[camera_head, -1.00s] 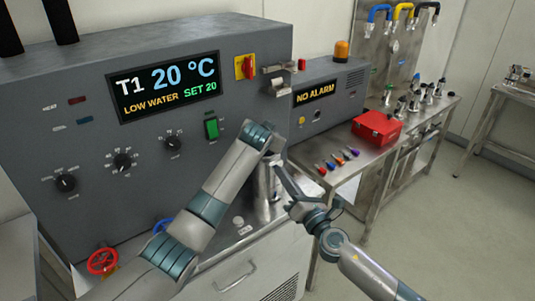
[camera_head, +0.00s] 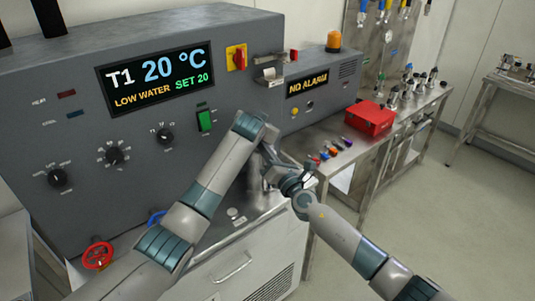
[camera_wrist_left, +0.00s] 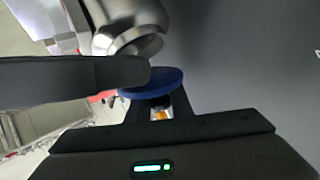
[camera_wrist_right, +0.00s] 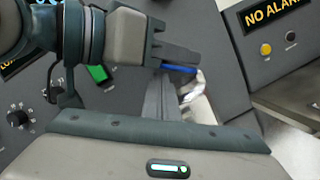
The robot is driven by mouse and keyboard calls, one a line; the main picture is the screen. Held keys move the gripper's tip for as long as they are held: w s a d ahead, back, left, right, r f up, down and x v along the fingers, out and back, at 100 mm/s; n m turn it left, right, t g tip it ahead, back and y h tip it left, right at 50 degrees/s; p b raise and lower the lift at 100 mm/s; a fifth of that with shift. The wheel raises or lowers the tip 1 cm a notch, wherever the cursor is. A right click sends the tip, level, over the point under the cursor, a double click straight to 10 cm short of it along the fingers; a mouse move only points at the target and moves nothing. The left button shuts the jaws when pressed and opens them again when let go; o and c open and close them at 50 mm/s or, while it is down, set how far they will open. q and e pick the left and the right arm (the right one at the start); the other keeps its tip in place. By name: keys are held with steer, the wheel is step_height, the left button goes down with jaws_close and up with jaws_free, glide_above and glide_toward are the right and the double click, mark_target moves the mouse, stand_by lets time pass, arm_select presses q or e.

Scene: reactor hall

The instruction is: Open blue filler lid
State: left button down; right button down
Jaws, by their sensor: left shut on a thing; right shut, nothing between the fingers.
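The blue filler lid (camera_wrist_left: 160,82) is a round blue disc in the left wrist view, beside the open-looking rim of a metal filler neck (camera_wrist_left: 128,28). I cannot tell whether lid and neck touch. My left gripper (camera_head: 264,148) is shut on the lid; its dark finger crosses the lid's left part. The right wrist view shows the lid's edge (camera_wrist_right: 180,69) at the left fingers, with shiny metal (camera_wrist_right: 194,88) below it. My right gripper (camera_head: 268,172) is shut and empty, close to the left gripper and neck. In the head view the arms hide the lid.
The grey control cabinet (camera_head: 60,110) stands close behind my left arm. A red valve wheel (camera_head: 97,254) and a partly hidden blue one (camera_head: 155,220) are low at left. A bench at right holds a red box (camera_head: 369,118) and several small coloured parts.

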steer(key=shift+w+a, duration=0.15)
steer(key=shift+w, duration=0.15)
steer(key=shift+r, duration=0.1)
